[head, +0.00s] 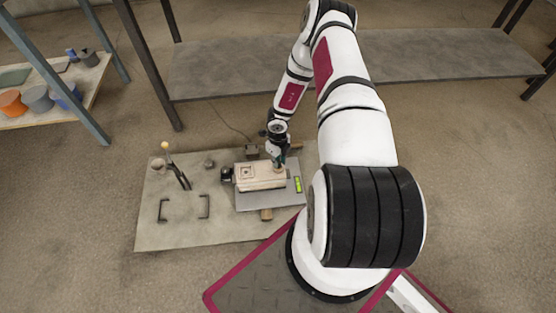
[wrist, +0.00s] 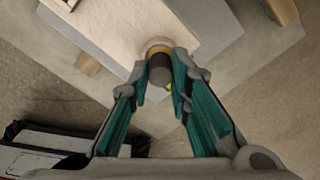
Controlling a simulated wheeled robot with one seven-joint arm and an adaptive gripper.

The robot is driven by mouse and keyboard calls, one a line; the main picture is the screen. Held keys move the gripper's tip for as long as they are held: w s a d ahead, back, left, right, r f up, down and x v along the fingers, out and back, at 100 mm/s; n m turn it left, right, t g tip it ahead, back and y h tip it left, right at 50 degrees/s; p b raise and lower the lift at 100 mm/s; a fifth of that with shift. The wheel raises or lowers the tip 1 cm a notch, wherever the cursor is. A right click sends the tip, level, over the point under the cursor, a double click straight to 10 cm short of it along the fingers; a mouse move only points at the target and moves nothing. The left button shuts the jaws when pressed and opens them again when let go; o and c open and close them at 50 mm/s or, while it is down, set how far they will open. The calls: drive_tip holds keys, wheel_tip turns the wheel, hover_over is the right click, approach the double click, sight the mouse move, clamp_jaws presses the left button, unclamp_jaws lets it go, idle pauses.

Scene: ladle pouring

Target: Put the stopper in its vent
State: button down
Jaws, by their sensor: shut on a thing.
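A dark grey stopper-like cylinder (wrist: 160,72) sits between the fingertips of my gripper (wrist: 159,80), which is shut on it. A tan ring (wrist: 158,49) shows at its far end, at the edge of the pale beige block (wrist: 112,22). I cannot tell whether the ring belongs to the stopper or to a vent, or whether the stopper is seated. In the head view my gripper (head: 277,158) is over the right end of the beige block (head: 258,184). The stopper is not clear there. A small square mark (head: 246,172) shows on the block's top.
The block rests on a grey scale-like plate (head: 262,203) with a green display (head: 298,184), on a pale board (head: 160,235). A shelf (head: 92,84) holds pots.

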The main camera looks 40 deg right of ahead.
drive_tip(key=shift+f+b, duration=0.6)
drive_tip(key=shift+f, duration=0.25)
idle(0.4)
drive_tip(key=c, duration=1.4)
unclamp_jaws()
drive_tip(key=shift+r, duration=0.1)
wheel_tip(320, 180, up, 12)
